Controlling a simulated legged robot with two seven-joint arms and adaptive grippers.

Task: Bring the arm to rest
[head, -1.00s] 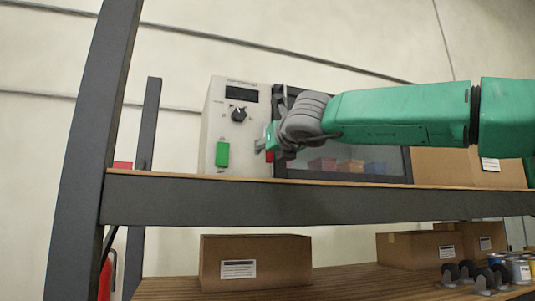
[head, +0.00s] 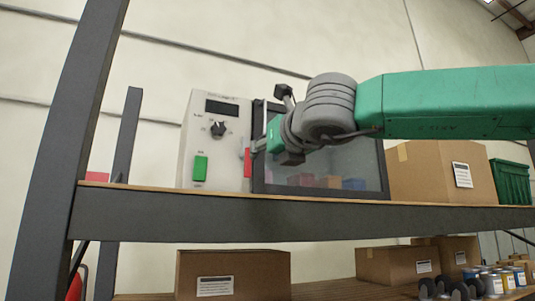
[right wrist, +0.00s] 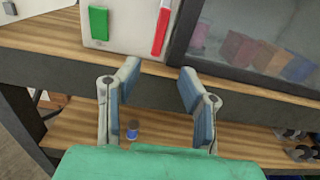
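My right gripper (head: 256,146) is at the front of a shelf-top machine, by the seam between its pale control panel (head: 214,150) and its dark-framed glass door (head: 330,178). In the right wrist view my right gripper (right wrist: 160,74) has its two fingers well apart with nothing between them. The red handle (right wrist: 162,30) stands beyond the fingers, apart from them; it also shows in the head view (head: 247,163), just below the fingers. A green switch (head: 200,168) and a black knob (head: 218,129) are on the panel. My left gripper is not in view.
The shelf edge (head: 300,219) runs below the machine, with a dark upright (head: 72,130) at left. A cardboard box (head: 428,172) and a green crate (head: 510,182) stand to the right. Boxes (head: 233,274) and cans sit on the lower shelf. Coloured blocks show behind the glass.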

